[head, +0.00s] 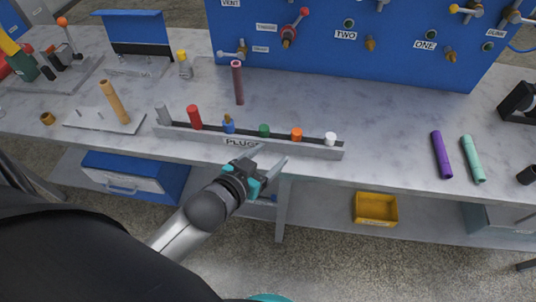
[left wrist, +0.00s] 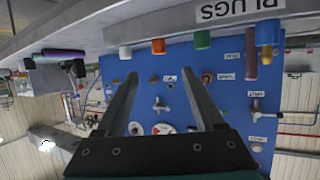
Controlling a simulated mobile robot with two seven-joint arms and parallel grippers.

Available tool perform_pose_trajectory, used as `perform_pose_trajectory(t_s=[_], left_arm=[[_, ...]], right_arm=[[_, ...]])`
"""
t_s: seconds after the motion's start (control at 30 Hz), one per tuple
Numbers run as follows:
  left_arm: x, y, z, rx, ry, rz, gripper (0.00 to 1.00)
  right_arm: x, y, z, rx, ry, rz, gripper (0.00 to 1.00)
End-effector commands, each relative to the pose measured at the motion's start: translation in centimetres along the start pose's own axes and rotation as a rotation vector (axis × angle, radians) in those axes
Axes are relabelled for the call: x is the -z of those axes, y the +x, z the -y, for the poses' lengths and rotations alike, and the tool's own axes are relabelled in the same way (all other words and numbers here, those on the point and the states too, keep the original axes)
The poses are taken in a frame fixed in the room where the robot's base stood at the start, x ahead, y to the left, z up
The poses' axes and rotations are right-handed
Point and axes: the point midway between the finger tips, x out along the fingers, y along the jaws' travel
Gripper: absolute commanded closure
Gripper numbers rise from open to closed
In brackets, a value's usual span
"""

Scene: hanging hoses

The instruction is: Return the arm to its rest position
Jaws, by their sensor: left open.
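My left gripper (head: 268,162) is open and empty in the head view, in front of the table's front edge and the plug rack (head: 290,148). In the left wrist view its two fingers (left wrist: 160,105) stand apart with nothing between them. The rack carries a row of plugs: grey, red (head: 194,117), blue, green (head: 264,130), orange (head: 296,134) and white (head: 330,138). The PLUGS label and several plugs also show in the left wrist view, near its top. My right gripper is not in view.
A blue panel (head: 330,58) with valves and labels stands at the back. A maroon tube (head: 238,82) stands behind the rack. Purple (head: 441,155) and teal (head: 473,159) tubes lie at the right. A yellow bin (head: 376,209) and a blue box (head: 134,178) sit below the tabletop.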

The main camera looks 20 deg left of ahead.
Motion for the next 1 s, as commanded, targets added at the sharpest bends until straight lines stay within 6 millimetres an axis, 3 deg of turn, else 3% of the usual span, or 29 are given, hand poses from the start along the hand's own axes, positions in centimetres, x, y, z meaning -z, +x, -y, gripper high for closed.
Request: perform_pose_trajectory(t_s=[0.43, 0.57, 0.67, 0.8, 1.0], left_arm=[[-0.1, 0.1, 0.0, 0.001, 0.0, 0.002, 0.3], [-2.6, 0.7, 0.2, 0.008, 0.002, 0.046, 0.3], [-7.0, 1.5, 0.6, 0.018, 0.009, 0.125, 0.3], [-15.3, 2.0, 1.0, 0.031, 0.018, 0.275, 0.3], [-26.9, 0.7, 0.9, 0.035, 0.033, 0.492, 0.3]], right_arm=[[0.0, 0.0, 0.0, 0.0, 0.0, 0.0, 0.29], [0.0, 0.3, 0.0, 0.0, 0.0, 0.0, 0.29], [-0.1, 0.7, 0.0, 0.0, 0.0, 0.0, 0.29], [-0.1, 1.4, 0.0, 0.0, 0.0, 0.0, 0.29], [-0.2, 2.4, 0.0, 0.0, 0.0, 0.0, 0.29]])
